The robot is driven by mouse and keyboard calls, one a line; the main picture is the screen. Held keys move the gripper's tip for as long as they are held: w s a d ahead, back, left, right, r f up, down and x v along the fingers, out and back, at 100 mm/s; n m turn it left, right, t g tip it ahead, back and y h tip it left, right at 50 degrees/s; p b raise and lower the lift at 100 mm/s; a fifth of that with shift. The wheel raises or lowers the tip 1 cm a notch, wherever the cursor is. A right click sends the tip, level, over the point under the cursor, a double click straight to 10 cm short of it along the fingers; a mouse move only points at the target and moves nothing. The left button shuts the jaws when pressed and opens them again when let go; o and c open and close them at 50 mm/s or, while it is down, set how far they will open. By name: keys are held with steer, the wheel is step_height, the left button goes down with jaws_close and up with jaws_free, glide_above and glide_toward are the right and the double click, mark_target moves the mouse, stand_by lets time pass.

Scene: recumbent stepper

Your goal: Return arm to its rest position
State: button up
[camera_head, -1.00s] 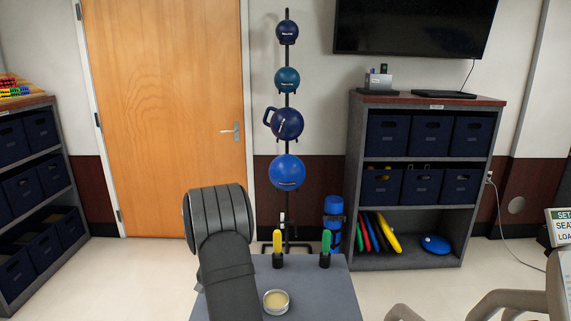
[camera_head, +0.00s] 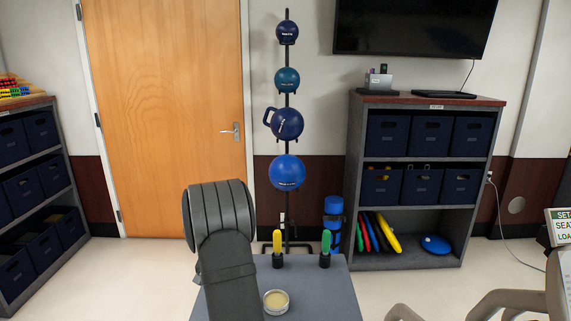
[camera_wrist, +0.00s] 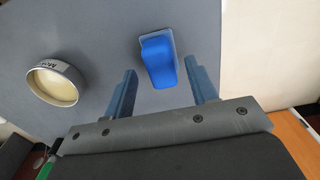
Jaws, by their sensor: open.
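My gripper (camera_wrist: 161,67) shows in the wrist view with its two blue-grey fingers spread apart and nothing clamped between them. A blue block-like piece on a pale base (camera_wrist: 159,62) stands on the grey tabletop, in the gap between the fingertips as seen from the wrist. I cannot tell how far it is below them. In the head view my dark arm (camera_head: 222,235) stands upright at the left of the grey table. The gripper and the blue piece do not show there.
The grey table (camera_head: 330,292) holds a round tin (camera_head: 276,301), also in the wrist view (camera_wrist: 54,83), and a yellow-handled (camera_head: 277,245) and a green-handled piece (camera_head: 325,247). Behind stand a ball rack (camera_head: 287,147) and a shelf (camera_head: 420,180). Machine parts (camera_head: 515,303) are at lower right.

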step_height(320, 180, down, 4)
steer(key=shift+r, duration=0.1)
steer(key=r, duration=0.3)
steer(key=d+r, duration=0.1)
steer(key=r, duration=0.1)
steer(key=shift+r, duration=0.25)
steer(key=s+d+r, duration=0.2)
steer(key=d+r, duration=0.4)
steer(key=d, duration=0.4)
steer(key=s+d+f+g+h, duration=0.4)
steer(key=d, duration=0.6)
steer(key=s+d+r+m, duration=0.1)
steer(key=s+d+r, duration=0.1)
steer(key=d, duration=0.8)
steer(key=s+d+r+m+y, duration=0.1)
steer(key=s+d+r+m, duration=0.1)
steer(key=s+d, duration=0.3)
steer(key=s+d+r+m+g, duration=0.1)
steer(key=s+d+r, duration=0.2)
steer(key=d, duration=1.1)
steer(key=shift+s+d+r+y, duration=0.15)
steer(key=shift+d+r+y, duration=0.15)
steer(key=shift+r, duration=0.05)
